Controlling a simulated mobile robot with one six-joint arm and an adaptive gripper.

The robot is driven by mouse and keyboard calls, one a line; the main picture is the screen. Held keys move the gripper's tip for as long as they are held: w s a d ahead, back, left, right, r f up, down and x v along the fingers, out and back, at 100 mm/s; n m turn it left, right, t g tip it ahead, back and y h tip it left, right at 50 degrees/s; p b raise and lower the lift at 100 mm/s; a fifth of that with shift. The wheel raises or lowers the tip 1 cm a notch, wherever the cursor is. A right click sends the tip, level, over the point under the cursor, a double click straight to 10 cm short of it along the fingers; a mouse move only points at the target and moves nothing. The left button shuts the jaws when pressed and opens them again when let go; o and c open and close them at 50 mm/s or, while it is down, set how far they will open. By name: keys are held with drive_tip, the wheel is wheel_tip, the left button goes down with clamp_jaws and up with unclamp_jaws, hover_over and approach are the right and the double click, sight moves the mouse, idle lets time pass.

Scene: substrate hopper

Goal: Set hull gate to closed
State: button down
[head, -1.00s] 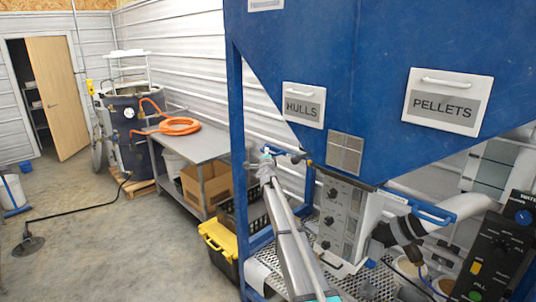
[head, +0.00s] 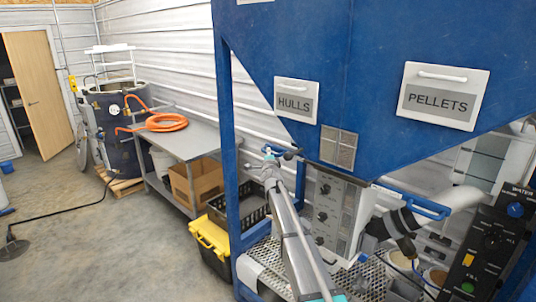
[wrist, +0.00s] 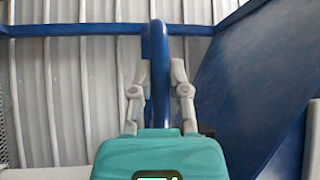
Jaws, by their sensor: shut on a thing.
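The hopper (head: 290,45) is a large blue body with a HULLS label plate (head: 295,100) on its left side. Below that plate is a small blue handle (head: 289,154), which I take for the hull gate's. In the wrist view a blue bar (wrist: 155,45) stands upright between the two grey fingers. My gripper (wrist: 161,72) is shut on this bar, a finger on each side. In the head view my gripper (head: 270,158) is at the handle, small and partly hidden by my arm. The gate plate itself cannot be made out.
A PELLETS plate (head: 441,95) and another blue handle (head: 412,204) are to the right. A control box (head: 333,205) hangs under the hopper. A blue post (head: 227,130) stands left of my arm. A grey table (head: 190,140) and yellow-lidded bin (head: 209,238) are further left.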

drive_tip(key=shift+s+d+f, duration=0.1)
drive_tip(key=shift+s+d, duration=0.05)
drive_tip(key=c, duration=0.7)
unclamp_jaws()
drive_tip(key=shift+d, duration=0.15)
drive_tip(key=shift+o, duration=0.5)
drive_tip(key=shift+s, duration=0.1)
